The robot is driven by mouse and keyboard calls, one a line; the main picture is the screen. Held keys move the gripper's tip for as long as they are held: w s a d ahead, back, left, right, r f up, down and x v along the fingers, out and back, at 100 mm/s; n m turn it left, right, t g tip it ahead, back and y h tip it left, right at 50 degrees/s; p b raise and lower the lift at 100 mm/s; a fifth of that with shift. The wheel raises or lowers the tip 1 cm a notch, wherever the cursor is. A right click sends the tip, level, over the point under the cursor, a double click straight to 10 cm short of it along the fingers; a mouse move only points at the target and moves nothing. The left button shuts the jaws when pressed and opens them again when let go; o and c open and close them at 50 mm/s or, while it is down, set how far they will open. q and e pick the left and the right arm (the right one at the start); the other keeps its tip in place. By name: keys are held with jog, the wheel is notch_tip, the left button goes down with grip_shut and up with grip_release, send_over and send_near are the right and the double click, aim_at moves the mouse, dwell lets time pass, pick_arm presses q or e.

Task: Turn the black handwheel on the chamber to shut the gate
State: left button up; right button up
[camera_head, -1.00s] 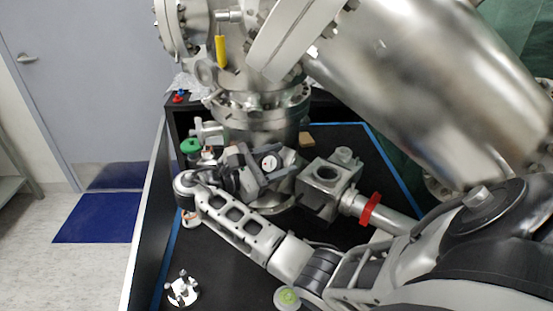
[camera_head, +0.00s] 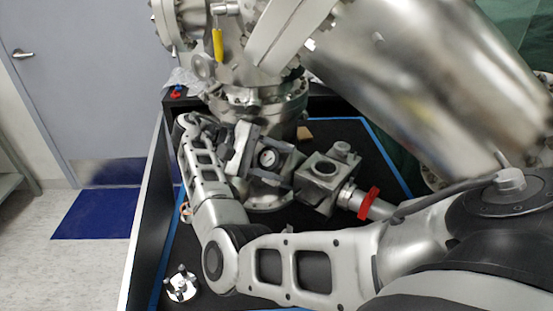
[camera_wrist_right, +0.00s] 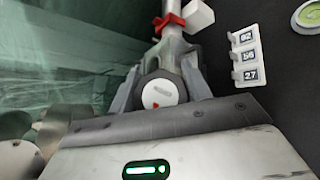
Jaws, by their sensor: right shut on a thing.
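The black handwheel (camera_wrist_right: 160,93) shows in the right wrist view as a dark round knob with a pale face and a small red mark. In the head view its pale face (camera_head: 268,158) shows beside the steel valve block (camera_head: 325,180). My right gripper (camera_wrist_right: 158,88) is shut on the handwheel, with one finger on each side. In the head view the right gripper (camera_head: 255,152) is tilted at the wheel and partly hides it. The steel chamber (camera_head: 410,85) fills the upper right. The gate itself is not visible. My left gripper is out of view.
A pipe with a red clamp (camera_head: 369,203) runs right from the block. A small metal fixture (camera_head: 181,285) stands at the table's near left. A yellow-handled part (camera_head: 218,45) hangs above. The wrist view shows a numbered plate (camera_wrist_right: 245,57) and a green disc (camera_wrist_right: 308,14).

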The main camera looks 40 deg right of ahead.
jog(key=shift+a+f+m+y, duration=0.1)
jog(key=shift+a+m+y, duration=0.05)
jog(key=shift+m+y, duration=0.65)
jog(key=o, duration=1)
jog(key=shift+c, duration=0.2)
